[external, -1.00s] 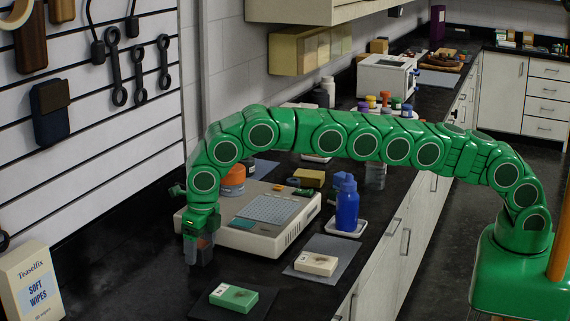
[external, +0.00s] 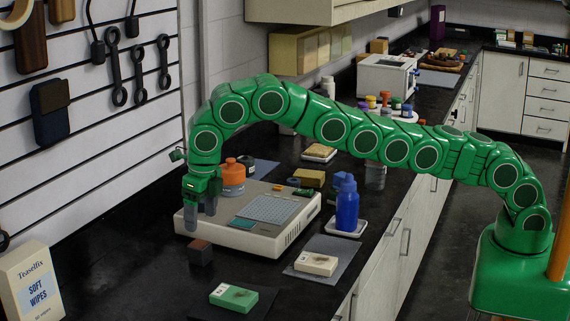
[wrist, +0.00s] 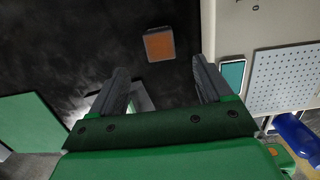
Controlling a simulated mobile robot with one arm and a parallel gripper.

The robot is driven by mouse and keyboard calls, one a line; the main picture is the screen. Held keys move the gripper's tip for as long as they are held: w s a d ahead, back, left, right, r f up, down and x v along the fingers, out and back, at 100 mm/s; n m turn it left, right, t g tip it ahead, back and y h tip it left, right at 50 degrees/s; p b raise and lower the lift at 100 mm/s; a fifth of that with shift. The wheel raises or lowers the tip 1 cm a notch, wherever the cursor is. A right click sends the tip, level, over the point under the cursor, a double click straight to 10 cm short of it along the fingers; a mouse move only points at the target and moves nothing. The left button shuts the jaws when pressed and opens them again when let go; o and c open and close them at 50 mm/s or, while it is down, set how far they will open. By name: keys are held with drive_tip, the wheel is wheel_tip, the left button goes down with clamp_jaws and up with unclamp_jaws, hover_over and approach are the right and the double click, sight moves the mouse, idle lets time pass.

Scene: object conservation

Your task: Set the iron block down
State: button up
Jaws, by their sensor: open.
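The iron block (external: 201,252) is a small dark cube with a reddish-brown top. It rests on the black bench in front of the left end of the beige device. In the wrist view the block (wrist: 159,44) shows its orange-brown top, beyond the fingertips and apart from them. My gripper (external: 201,220) is open and empty, above the block and a little behind it in the external view. Both grey fingers of my gripper (wrist: 160,80) show spread apart in the wrist view.
The beige device (external: 285,240) with a perforated plate stands right behind the block. A green box (external: 233,298) on a dark mat and a white box (external: 316,264) on a grey mat lie to the right. A blue bottle (external: 347,208) stands beyond. Bare bench lies left of the block.

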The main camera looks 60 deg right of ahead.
wheel_tip(320, 180, up, 3)
drive_tip(key=shift+s, duration=0.15)
idle(0.4)
